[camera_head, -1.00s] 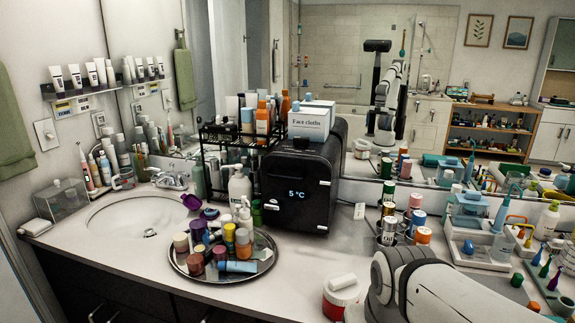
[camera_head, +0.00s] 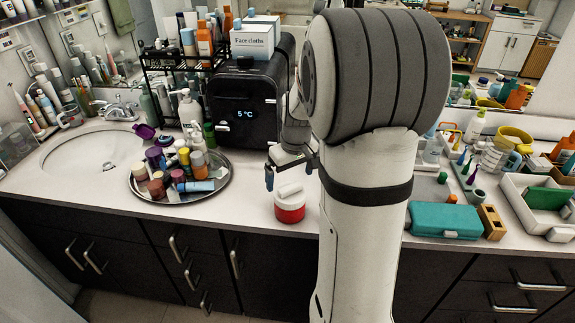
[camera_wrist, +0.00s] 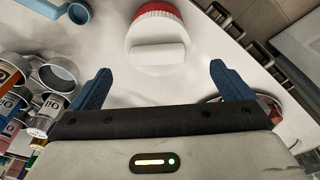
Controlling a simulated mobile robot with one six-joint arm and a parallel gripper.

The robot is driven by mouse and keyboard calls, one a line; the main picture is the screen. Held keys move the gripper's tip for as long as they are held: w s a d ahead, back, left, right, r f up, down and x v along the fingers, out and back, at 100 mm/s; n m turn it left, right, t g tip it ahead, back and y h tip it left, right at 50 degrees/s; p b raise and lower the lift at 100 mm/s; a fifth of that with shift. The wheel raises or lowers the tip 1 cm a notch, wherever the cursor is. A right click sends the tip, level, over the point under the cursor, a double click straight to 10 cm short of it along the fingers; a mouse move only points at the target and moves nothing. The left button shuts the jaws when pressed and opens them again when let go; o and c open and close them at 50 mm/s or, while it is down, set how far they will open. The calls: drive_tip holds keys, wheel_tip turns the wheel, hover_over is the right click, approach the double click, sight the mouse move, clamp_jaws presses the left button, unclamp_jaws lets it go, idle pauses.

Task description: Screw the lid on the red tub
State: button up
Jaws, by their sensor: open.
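The red tub (camera_head: 290,213) stands upright near the counter's front edge in the head view, with its white lid (camera_head: 289,190) on top. The lid has a raised bar grip; I cannot tell how tightly it sits. In the wrist view the lid (camera_wrist: 150,35) is top centre, its bar crosswise, with the red tub (camera_wrist: 160,9) showing along its far side. My gripper (camera_wrist: 160,68) is open and empty, its blue fingers on either side below the lid, not touching it. In the head view my gripper (camera_head: 291,172) is just behind and above the tub, partly hidden by my arm.
A round tray (camera_head: 215,188) crowded with bottles and jars lies left of the tub. A black cooler (camera_head: 245,105) stands behind. A teal case (camera_head: 445,220) and a wooden block (camera_head: 491,222) lie right. Bare counter (camera_head: 262,222) surrounds the tub's front and left.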

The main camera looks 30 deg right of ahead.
sight(290, 188)
drive_tip(key=f, duration=0.5)
drive_tip(key=shift+w+f, duration=0.25)
drive_tip(key=shift+f, duration=0.15)
drive_tip(key=c, duration=1)
drive_tip(key=shift+m+h, duration=0.4)
drive_tip(key=shift+m, duration=2)
drive_tip(key=shift+c, duration=0.2)
drive_tip(key=m+b, duration=0.1)
drive_tip(key=m, duration=0.3)
drive_tip(key=shift+h, duration=0.3)
drive_tip(key=shift+m+g, duration=0.3)
drive_tip(key=shift+m, duration=0.4)
drive_tip(key=o, duration=1)
